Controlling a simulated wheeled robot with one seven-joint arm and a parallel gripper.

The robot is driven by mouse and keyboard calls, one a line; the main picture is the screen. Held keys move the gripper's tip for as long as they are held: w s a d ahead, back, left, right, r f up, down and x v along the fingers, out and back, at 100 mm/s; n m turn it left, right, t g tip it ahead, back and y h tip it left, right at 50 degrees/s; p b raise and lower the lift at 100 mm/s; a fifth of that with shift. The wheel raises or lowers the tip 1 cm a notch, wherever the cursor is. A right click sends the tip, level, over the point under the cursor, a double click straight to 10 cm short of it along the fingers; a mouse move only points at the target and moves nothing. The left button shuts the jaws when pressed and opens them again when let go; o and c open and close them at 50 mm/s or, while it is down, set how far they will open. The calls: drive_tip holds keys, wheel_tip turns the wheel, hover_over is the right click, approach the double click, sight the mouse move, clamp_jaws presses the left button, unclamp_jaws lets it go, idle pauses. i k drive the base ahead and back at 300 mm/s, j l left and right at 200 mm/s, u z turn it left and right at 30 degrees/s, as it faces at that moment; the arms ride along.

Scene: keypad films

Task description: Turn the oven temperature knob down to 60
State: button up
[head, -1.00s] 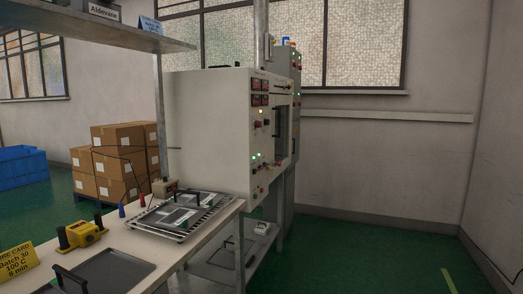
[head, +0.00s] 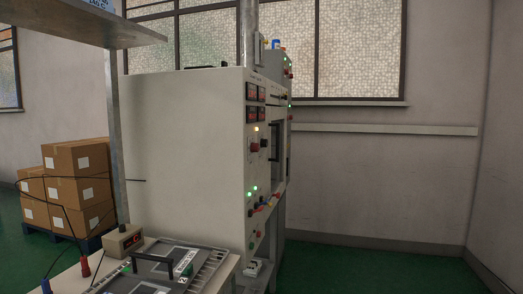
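The oven (head: 185,150) is a large off-white cabinet in the middle of the head view, seen mostly from its side. Its control front faces right and shows at a steep angle. Red displays (head: 256,104) sit near the top of that front. A red knob (head: 254,147) and a dark knob (head: 264,143) sit below them, beneath a lit amber lamp. I cannot tell which is the temperature knob, and no setting or display figure is readable. My gripper is not in view.
A bench with a metal rack and keypad films (head: 165,268) is in the lower left, beside a small meter box (head: 124,241). A shelf post (head: 116,135) stands left of the oven. Cartons (head: 78,185) are stacked behind. The green floor (head: 360,270) at right is clear.

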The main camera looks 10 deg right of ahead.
sight(254, 147)
drive_tip(key=i+l+u, duration=0.15)
drive_tip(key=l, duration=0.2)
drive_tip(key=i+l+u, duration=0.15)
drive_tip(key=l, duration=0.25)
drive_tip(key=i+l+u, duration=0.15)
drive_tip(key=l, duration=0.25)
drive_tip(key=i+l+u, duration=0.15)
drive_tip(key=l, duration=0.3)
drive_tip(key=i+l+u, duration=0.15)
drive_tip(key=l, duration=0.3)
drive_tip(key=i+l+u, duration=0.15)
drive_tip(key=l, duration=0.3)
drive_tip(key=i+l+u, duration=0.1)
drive_tip(key=l, duration=0.35)
